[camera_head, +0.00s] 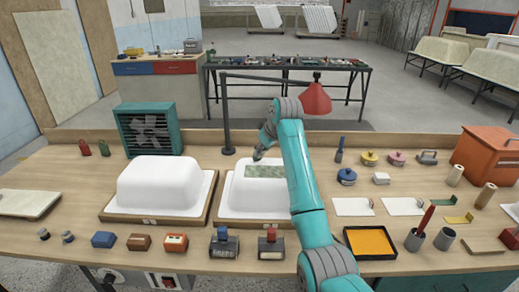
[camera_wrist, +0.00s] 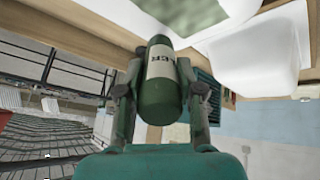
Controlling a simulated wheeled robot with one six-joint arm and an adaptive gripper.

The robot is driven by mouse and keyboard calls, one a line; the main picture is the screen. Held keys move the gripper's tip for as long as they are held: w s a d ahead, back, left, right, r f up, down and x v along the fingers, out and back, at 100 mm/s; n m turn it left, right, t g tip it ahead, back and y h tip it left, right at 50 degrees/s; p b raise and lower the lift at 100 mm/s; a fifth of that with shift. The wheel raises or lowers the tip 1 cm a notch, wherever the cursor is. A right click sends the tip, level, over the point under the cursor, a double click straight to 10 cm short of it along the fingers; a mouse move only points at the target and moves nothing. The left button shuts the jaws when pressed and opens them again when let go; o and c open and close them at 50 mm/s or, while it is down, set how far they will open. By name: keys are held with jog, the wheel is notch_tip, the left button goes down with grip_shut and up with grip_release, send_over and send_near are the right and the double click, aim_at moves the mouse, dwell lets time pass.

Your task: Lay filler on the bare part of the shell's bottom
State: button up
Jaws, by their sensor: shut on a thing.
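Two white upturned shells sit on wooden boards on the bench. The left one (camera_head: 158,185) looks plain. The right one (camera_head: 238,197) has a mottled green-grey patch (camera_head: 265,171) on its raised bottom, partly hidden by my arm. My gripper (camera_head: 262,152) is over the far side of this patch. In the wrist view my gripper (camera_wrist: 160,105) is shut on a green bottle (camera_wrist: 160,85) with a pale label ending in "LER". The patch also shows, blurred, at the top of the wrist view (camera_wrist: 188,14). I cannot tell whether the bottle touches the shell.
A teal fan (camera_head: 148,130) stands behind the left shell and a dark post (camera_head: 226,115) behind the right one. A red lamp (camera_head: 316,98) hangs near my arm. An orange-filled tray (camera_head: 369,241), white sheets and small tools lie to the right. Small blocks line the front edge.

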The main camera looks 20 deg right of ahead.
jog(key=shift+s+d+f, duration=0.1)
jog(key=shift+s+d, duration=0.25)
jog(key=shift+d, duration=0.7)
jog(key=shift+s+d+r, duration=0.1)
jog(key=shift+s+d, duration=0.2)
jog(key=shift+d, duration=0.75)
jog(key=shift+s+d+f, duration=0.1)
jog(key=shift+s+d, duration=0.25)
jog(key=shift+d, duration=0.7)
jog(key=s+d, duration=0.3)
jog(key=d, duration=0.6)
jog(key=shift+d, duration=0.3)
jog(key=shift+a, duration=0.1)
jog(key=shift+w+a, duration=0.6)
jog(key=shift+a, duration=1.35)
jog(key=shift+w+a, duration=0.65)
jog(key=shift+a, duration=1.3)
jog(key=shift+w+a, duration=0.6)
jog(key=shift+a, duration=1.35)
jog(key=shift+w+a, duration=0.25)
jog(key=shift+a, duration=0.55)
jog(key=shift+w+a, duration=0.25)
jog(key=shift+a, duration=0.5)
jog(key=shift+w+a, duration=0.25)
jog(key=shift+a, duration=0.55)
jog(key=shift+w+a, duration=0.25)
jog(key=shift+a, duration=0.55)
jog(key=shift+w+a, duration=0.25)
jog(key=shift+a, duration=0.5)
